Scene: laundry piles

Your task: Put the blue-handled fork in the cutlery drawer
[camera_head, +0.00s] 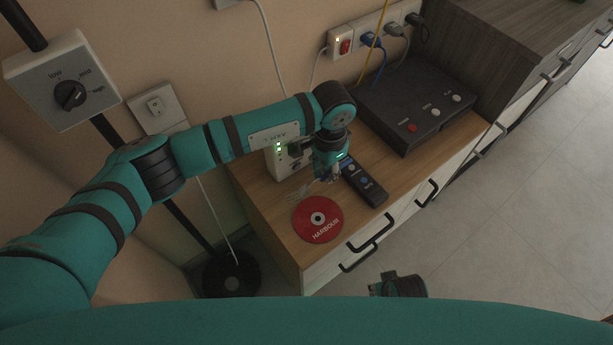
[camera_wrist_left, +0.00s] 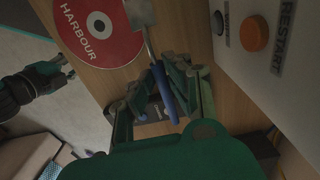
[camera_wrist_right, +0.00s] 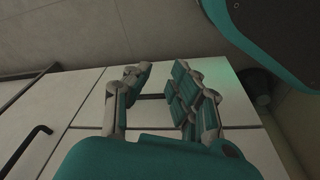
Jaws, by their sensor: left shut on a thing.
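In the head view the fork's metal end (camera_head: 302,188) points left, close to the red disc. My right gripper (camera_head: 374,289) hangs in front of the cabinet, low, with empty, parted fingers in the right wrist view (camera_wrist_right: 158,72). White drawer fronts with black handles (camera_head: 371,233) look shut; which is the cutlery drawer I cannot tell.
A red disc marked HARBOUR (camera_head: 317,219) and a dark remote (camera_head: 364,183) lie on the cabinet top. A white box with buttons (camera_head: 285,161) stands behind my left gripper, and a dark box (camera_head: 415,103) further right. The floor (camera_head: 510,205) right of the cabinet is clear.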

